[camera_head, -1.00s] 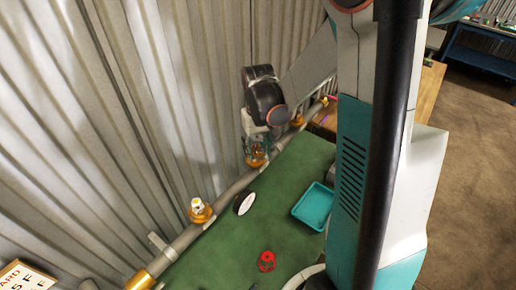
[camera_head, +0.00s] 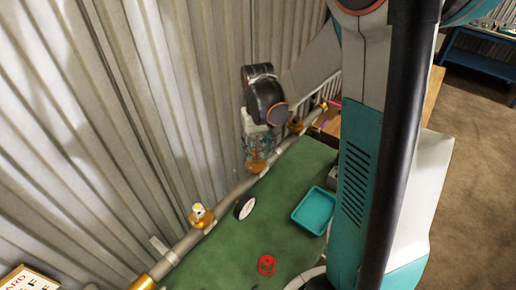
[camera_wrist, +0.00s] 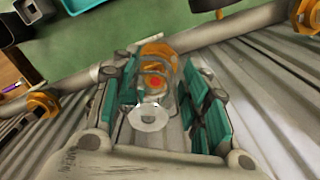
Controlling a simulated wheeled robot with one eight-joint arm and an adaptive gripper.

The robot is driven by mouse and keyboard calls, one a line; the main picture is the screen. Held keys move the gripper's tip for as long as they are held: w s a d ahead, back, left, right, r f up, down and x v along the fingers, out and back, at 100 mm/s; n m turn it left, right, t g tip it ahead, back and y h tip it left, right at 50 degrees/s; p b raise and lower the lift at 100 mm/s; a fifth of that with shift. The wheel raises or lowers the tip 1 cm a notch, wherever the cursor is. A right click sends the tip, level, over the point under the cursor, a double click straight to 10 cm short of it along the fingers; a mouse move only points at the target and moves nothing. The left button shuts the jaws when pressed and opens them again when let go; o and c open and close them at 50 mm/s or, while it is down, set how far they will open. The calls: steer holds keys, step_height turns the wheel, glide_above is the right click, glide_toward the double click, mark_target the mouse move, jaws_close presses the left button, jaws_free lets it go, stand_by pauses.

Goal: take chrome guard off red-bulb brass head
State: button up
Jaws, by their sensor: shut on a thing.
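The brass head with the red bulb (camera_wrist: 155,83) sits on the grey pipe, between my fingers in the wrist view. In the head view the brass head (camera_head: 257,167) shows just below my gripper (camera_head: 260,150). The chrome guard (camera_wrist: 149,115), wire loops with a pale round disc at the near end, stands around the red bulb. My gripper (camera_wrist: 158,102) has its teal fingers on both sides of the guard and is shut on it. I cannot tell whether the guard is still seated on the brass.
Other brass heads (camera_head: 200,215) (camera_wrist: 42,104) stand along the pipe (camera_head: 232,192), close to the corrugated wall (camera_head: 120,110).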

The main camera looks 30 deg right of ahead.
steer(key=shift+r+p, duration=1.15)
steer(key=shift+r, duration=0.8)
steer(key=shift+r+p, duration=1.15)
steer(key=shift+r, duration=0.85)
